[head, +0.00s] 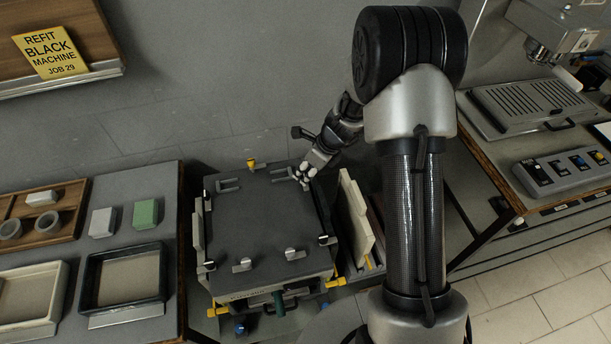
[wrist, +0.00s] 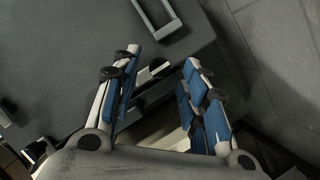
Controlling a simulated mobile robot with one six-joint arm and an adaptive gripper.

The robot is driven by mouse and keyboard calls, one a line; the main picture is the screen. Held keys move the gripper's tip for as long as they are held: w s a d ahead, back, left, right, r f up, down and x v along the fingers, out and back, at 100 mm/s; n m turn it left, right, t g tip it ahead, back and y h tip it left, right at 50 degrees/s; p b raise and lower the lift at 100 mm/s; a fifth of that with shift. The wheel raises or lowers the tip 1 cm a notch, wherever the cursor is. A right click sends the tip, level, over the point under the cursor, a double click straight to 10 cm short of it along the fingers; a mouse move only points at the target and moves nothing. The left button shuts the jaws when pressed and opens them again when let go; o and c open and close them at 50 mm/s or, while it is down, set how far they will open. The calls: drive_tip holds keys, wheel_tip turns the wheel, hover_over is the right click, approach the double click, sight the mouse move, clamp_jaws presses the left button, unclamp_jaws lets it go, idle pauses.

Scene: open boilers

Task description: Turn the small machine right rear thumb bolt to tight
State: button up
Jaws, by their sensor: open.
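The small machine (head: 262,222) has a flat dark grey top with silver thumb bolts along its edges. My gripper (head: 304,179) is at the right rear corner of that top and hides the bolt there in the head view. In the wrist view my gripper (wrist: 163,62) is open, with blue pads on both fingers. A pale metal thumb bolt (wrist: 153,74) shows between the fingers, partly covered by the left one. I cannot tell whether a pad touches it or how tight it is. Other thumb bolts (head: 295,254) sit at the front edge.
Bar handles (head: 228,186) stand on the machine's top at the rear; one shows near my fingers (wrist: 164,22). A pale panel (head: 356,218) stands right of the machine. A bench with trays (head: 120,283) is at the left, a coffee machine bench at the right. The wall is behind.

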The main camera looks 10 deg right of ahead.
drive_tip(key=shift+x, duration=1.05)
clamp_jaws()
